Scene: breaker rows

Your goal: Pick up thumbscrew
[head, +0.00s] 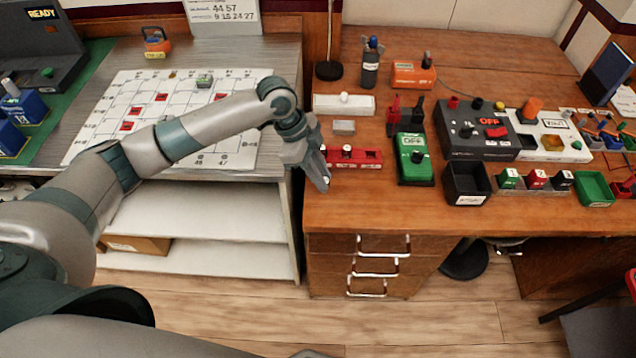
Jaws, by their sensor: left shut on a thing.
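My left gripper (323,180) reaches in from the left and points down at the left front edge of the wooden desk. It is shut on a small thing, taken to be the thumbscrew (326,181). Only a tiny pale spot of it shows at the fingertips; the fingers hide the rest. The fingers are just left of and in front of a red block (357,158) with small knobs on top. I cannot tell whether the thumbscrew touches the desk. My right gripper is not in view.
A green OFF box (414,160), a black open bin (467,184) and a dark control panel (478,132) stand to the right on the wooden desk (350,210). A white bar (343,104) lies behind. The desk's front strip is clear.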

